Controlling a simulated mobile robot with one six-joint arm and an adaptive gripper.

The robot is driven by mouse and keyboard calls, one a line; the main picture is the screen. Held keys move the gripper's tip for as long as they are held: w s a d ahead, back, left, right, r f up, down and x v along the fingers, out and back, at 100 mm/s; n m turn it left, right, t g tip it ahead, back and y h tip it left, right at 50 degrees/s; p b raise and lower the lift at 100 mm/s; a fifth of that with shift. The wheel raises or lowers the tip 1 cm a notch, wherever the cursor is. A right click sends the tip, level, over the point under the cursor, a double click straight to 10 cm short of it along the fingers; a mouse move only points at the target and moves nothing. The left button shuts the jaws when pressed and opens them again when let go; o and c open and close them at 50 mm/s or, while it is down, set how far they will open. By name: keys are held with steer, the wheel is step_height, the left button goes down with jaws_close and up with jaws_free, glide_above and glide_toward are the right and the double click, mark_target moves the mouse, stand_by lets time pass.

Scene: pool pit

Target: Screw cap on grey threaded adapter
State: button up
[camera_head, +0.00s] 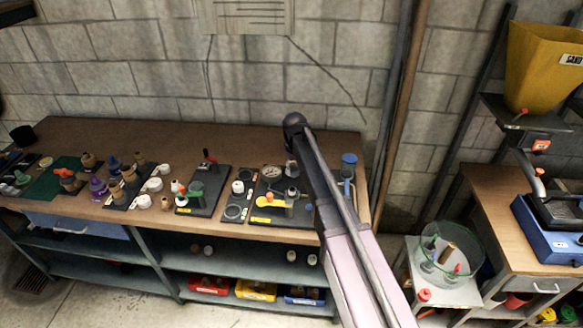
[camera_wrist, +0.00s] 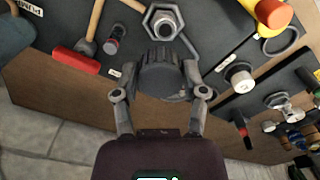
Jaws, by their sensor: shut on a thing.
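The dark grey ribbed cap (camera_wrist: 162,74) is between the two fingers of my gripper (camera_wrist: 161,84) in the wrist view, and the fingers are shut on its sides. The grey threaded adapter (camera_wrist: 163,21) stands on the black board just beyond the cap, at the top of the wrist view. It has a hex base and a round threaded middle. The cap's edge shows close to the adapter but apart from it in the picture; the height between them I cannot tell. In the head view my gripper (camera_head: 291,170) is over the right part of the board, small and partly hidden by my arm.
An orange-red knob (camera_wrist: 273,13), a red-headed hammer (camera_wrist: 75,60), a mallet and a white-topped fitting (camera_wrist: 239,78) surround the adapter. A blue cup (camera_head: 349,160) stands right of my arm. Other boards with caps fill the bench to the left. The bench's back strip (camera_head: 150,130) is mostly bare.

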mark_target(293, 188)
steer(key=shift+a, duration=0.25)
steer(key=shift+f+b, duration=0.35)
steer(key=shift+s+f+b, duration=0.1)
steer(key=shift+f+b, duration=1.3)
steer(key=shift+f+b, duration=1.8)
steer(key=shift+b, duration=0.05)
stand_by(0.7)
steer(key=shift+s+f, duration=0.1)
steer(key=shift+f, duration=0.15)
steer(key=c, duration=0.4)
steer(key=shift+o, duration=0.2)
steer(key=shift+b, duration=0.35)
steer(key=shift+f, duration=0.2)
steer(key=shift+w+f, duration=0.1)
steer(key=shift+w, duration=0.1)
